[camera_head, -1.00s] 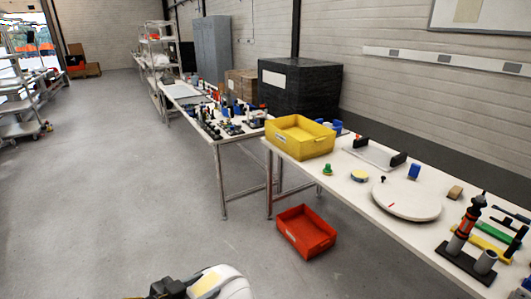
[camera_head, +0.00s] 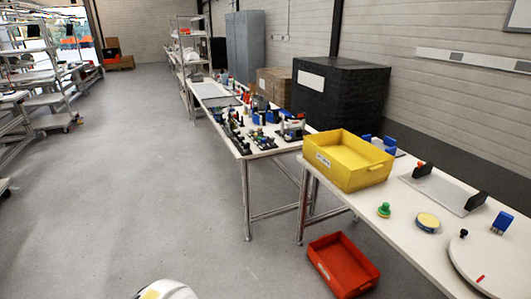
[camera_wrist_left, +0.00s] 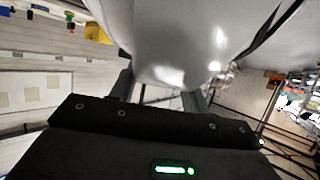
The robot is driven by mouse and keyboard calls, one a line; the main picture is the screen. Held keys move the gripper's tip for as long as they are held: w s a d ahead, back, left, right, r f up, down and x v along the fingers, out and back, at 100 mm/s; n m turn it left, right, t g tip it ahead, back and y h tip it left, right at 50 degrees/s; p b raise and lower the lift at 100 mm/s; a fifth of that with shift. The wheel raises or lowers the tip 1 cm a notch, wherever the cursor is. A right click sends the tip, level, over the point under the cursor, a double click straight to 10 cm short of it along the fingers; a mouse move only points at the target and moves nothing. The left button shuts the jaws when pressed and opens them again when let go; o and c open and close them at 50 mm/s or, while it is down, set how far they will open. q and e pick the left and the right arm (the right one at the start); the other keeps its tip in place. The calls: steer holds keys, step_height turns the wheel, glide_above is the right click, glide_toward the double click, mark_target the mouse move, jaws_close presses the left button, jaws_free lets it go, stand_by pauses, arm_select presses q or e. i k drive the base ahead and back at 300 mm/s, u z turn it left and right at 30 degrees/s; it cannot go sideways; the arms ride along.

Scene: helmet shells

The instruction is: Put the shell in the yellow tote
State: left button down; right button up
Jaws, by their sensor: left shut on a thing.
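The shell (camera_wrist_left: 175,40) is a smooth, glossy white, rounded body filling the upper middle of the left wrist view. My left gripper (camera_wrist_left: 160,88) is shut on it; its grey fingers reach to the shell's near edge, and the contact is partly hidden. In the head view a white rounded shape with a yellow patch shows at the bottom edge, too cut off to tell whether it is the shell or my arm. My right gripper is not in view.
A red tote (camera_head: 322,272) is on the floor below the table. Beside the yellow tote are a green knob (camera_head: 384,210), a yellow-topped disc (camera_head: 427,222) and a white turntable (camera_head: 490,262). A black crate (camera_head: 340,95) stands behind.

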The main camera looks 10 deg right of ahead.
mark_target(343, 162)
steer(key=z, duration=0.2)
steer(key=i, duration=0.75)
steer(key=z, duration=1.1)
steer(key=i, duration=0.55)
steer(key=z, duration=0.55)
